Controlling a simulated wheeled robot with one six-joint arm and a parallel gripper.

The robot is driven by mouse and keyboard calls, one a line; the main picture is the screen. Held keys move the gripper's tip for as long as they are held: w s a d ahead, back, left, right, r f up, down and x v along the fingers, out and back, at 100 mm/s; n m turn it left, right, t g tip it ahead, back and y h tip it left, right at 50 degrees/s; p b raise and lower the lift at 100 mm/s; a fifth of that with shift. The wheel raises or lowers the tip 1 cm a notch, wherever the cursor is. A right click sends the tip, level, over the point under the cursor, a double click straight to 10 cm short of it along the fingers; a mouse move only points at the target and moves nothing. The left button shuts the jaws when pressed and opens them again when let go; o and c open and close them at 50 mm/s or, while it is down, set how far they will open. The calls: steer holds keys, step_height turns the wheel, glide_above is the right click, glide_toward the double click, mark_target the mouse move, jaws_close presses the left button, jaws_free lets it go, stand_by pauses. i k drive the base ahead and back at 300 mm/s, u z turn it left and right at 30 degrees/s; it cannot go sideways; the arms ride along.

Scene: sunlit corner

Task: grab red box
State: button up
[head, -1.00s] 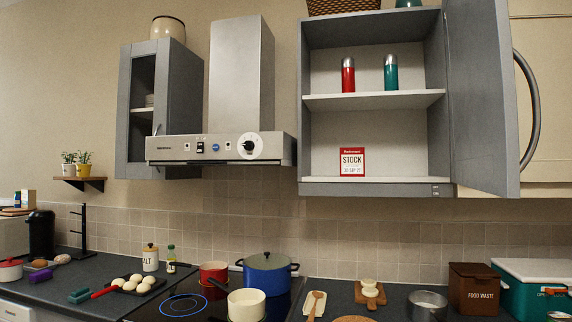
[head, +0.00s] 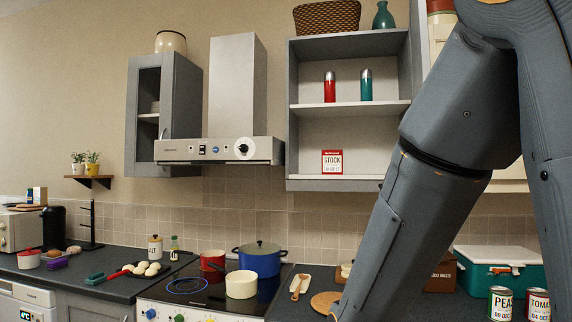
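The red box (head: 332,162), a small box with a white label reading STOCK, stands upright on the bottom shelf of the open grey wall cabinet (head: 293,120). It is near the middle of that shelf. My arm covers the right part of the view, in front of the cabinet's right side and the counter. My gripper is out of the frame, below the bottom edge, so its state does not show.
A red shaker (head: 330,88) and a teal shaker (head: 366,86) stand on the shelf above. The range hood (head: 220,150) is left of the cabinet. Below are a blue pot (head: 260,260), a cream pot (head: 241,284) and cans (head: 501,304). The cabinet's door is hidden behind my arm.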

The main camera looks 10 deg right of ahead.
mark_target(331, 160)
steer(key=i, duration=1.2)
steer(key=u, duration=0.05)
